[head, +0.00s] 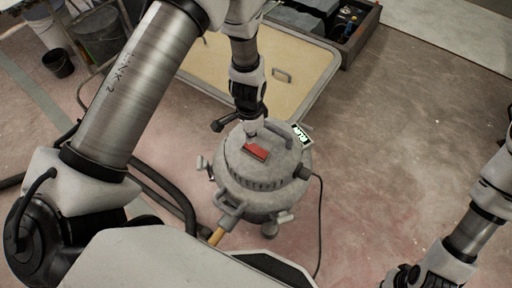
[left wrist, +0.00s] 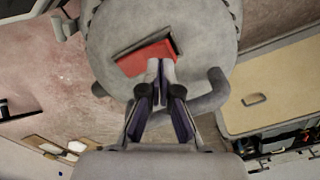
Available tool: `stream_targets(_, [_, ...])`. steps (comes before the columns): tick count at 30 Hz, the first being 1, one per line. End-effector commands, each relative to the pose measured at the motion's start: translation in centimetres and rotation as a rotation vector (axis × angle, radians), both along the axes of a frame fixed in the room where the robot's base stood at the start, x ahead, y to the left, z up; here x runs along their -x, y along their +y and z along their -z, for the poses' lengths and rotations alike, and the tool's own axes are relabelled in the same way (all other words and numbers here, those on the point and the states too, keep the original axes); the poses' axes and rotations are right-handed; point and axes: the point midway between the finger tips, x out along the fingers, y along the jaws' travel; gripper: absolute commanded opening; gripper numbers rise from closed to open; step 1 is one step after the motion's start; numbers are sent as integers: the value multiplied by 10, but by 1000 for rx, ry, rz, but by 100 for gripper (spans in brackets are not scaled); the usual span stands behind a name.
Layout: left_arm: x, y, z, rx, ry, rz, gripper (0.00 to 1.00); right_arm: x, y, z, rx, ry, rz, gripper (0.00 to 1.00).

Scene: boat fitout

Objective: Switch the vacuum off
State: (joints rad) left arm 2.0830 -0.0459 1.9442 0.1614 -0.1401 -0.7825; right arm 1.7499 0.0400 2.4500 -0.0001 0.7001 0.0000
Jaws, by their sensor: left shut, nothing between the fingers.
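The vacuum (head: 262,190) is a round grey canister standing upright on the floor in the middle of the head view. A red rocker switch (head: 256,152) sits on its lid. In the left wrist view the switch (left wrist: 148,57) shows a red face and a dark edge, tilted in its recess. My left gripper (head: 252,128) is over the lid, just behind the switch. In the left wrist view its closed, empty fingertips (left wrist: 160,65) are at the switch's edge; whether they touch it I cannot tell. My right gripper is out of view; only my right arm shows.
A lid handle (head: 284,134) and a label reading RUN (head: 302,134) are beside the switch. A hose (head: 160,190) and a cable (head: 321,215) run from the vacuum. A yellowish panel (head: 295,65) and a toolbox (head: 350,30) lie behind. The floor to the right is clear.

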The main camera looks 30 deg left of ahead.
Motion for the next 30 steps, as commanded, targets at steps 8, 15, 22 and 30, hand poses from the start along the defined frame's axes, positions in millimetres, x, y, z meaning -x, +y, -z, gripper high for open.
stream_targets(8, [0, 0, 5, 0, 0, 0, 0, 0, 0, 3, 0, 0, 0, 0])
stream_targets(15, [0, 0, 8, 0, 0, 0, 0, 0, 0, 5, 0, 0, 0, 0])
stream_targets(22, [0, 0, 12, 0, 0, 0, 0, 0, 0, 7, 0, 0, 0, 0])
stream_targets(30, [0, 0, 16, 0, 0, 0, 0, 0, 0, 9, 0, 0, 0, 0])
